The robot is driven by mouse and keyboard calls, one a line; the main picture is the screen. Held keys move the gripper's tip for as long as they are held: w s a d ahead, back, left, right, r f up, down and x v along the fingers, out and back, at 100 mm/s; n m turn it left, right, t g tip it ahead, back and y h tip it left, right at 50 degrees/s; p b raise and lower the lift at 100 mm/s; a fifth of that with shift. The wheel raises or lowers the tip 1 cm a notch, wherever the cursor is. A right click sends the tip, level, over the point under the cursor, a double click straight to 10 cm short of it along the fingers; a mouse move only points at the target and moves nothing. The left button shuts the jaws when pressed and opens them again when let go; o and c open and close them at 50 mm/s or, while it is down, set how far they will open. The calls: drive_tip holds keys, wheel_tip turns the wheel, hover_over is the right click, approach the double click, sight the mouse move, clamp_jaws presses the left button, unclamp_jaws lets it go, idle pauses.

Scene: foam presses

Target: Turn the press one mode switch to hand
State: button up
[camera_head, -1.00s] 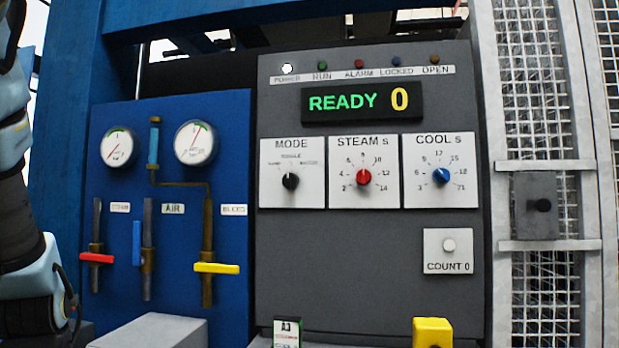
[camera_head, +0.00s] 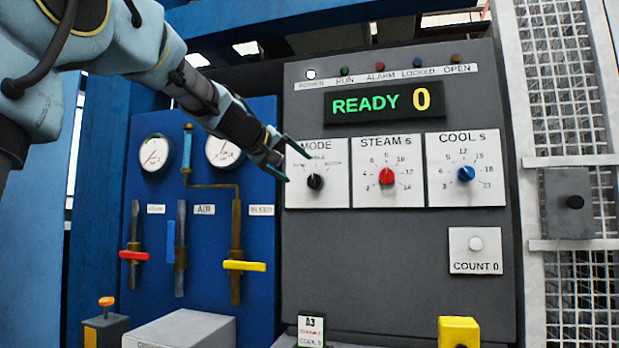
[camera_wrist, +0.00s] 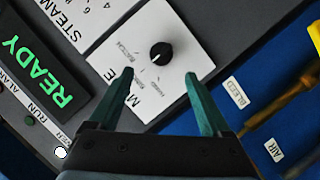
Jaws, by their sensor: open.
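The mode switch (camera_head: 315,182) is a black knob on a white plate (camera_head: 330,196) marked MODE, on the grey control panel. It also shows in the wrist view (camera_wrist: 161,52), beyond the fingertips and roughly between their lines. My gripper (camera_head: 291,163) has green fingers and is open and empty. It is at the upper left of the knob in the head view, over the plate's left edge. In the wrist view my gripper (camera_wrist: 158,74) has its fingers spread wide, apart from the knob. The plate's position labels are partly covered or too small to read surely.
Right of MODE are the red STEAM knob (camera_head: 387,176) and blue COOL knob (camera_head: 466,174). The display (camera_head: 382,102) reads READY 0. Left is a blue panel (camera_head: 160,290) with gauges and red, blue and yellow valve handles. The panel below the MODE plate is clear.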

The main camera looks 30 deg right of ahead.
sight(312, 180)
drive_tip(key=p+x, duration=0.2)
drive_tip(key=x, duration=0.6)
drive_tip(key=shift+w, duration=0.1)
clamp_jaws()
idle(0.4)
